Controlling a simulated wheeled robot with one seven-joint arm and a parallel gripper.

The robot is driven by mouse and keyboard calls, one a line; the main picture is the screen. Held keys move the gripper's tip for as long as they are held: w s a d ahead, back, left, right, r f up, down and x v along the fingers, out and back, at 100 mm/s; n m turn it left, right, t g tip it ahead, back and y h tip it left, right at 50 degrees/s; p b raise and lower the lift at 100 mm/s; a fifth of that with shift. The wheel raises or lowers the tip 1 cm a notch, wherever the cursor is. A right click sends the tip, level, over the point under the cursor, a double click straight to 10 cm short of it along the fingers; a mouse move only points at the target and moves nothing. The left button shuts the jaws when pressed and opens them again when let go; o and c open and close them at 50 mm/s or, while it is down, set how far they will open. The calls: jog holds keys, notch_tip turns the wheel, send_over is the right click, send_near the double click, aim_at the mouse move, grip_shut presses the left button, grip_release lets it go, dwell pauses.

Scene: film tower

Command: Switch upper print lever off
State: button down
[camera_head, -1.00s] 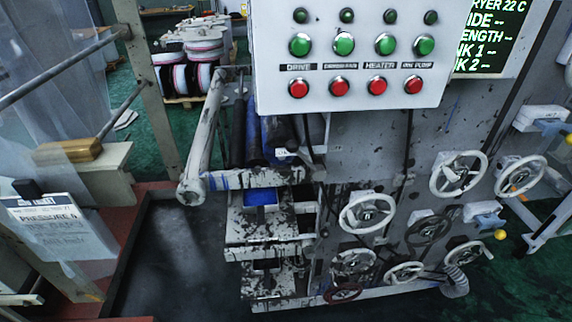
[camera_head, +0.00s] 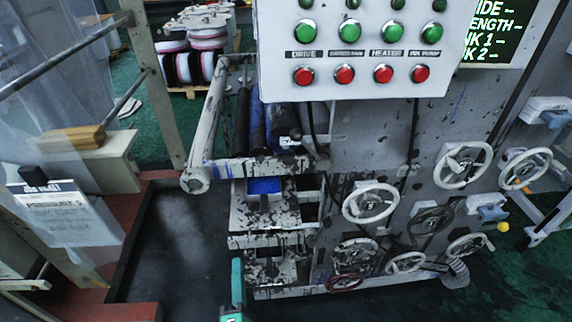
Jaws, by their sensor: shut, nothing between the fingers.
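Two lever units show at the right of the machine. The upper one has a white housing (camera_head: 543,107) with a blue part at its right, near the right edge; its knob is not clear. The lower one has a white and blue housing (camera_head: 487,206) and a yellow ball knob (camera_head: 503,227). No label shows which is the print lever. My gripper (camera_head: 237,266) shows as a slim teal shape at the bottom, left of centre. It is shut and empty, pointing up in the picture, well left of and apart from both levers.
A white control panel (camera_head: 352,50) with green and red buttons overhangs the machine. Several handwheels (camera_head: 462,165) stick out near the levers. A roller frame (camera_head: 205,130) juts out at left. Dark floor (camera_head: 175,240) lies open in front, with a red step (camera_head: 105,312) at lower left.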

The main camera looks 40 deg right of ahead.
aim_at(310, 150)
jog(key=w+d+r+g+h, duration=0.1)
jog(key=d+r+h, duration=0.3)
jog(key=r, duration=0.3)
jog(key=w+d+r+n+g+h, duration=0.1)
jog(key=w+d+r+g+h, duration=0.1)
jog(key=d+r+h, duration=0.2)
jog(key=d+r, duration=0.3)
jog(key=r, duration=0.1)
jog(key=shift+w+d+r+h, duration=0.2)
jog(key=shift+d+r+h, duration=0.05)
jog(key=shift+h, duration=0.15)
jog(key=s+r+x, duration=0.1)
jog(key=s+x, duration=0.1)
jog(key=x, duration=1)
jog(key=shift+w+d+r, duration=0.2)
jog(key=shift+d+r, duration=0.3)
jog(key=shift+d, duration=0.2)
jog(key=shift+d+r, duration=0.1)
jog(key=shift+r, duration=0.15)
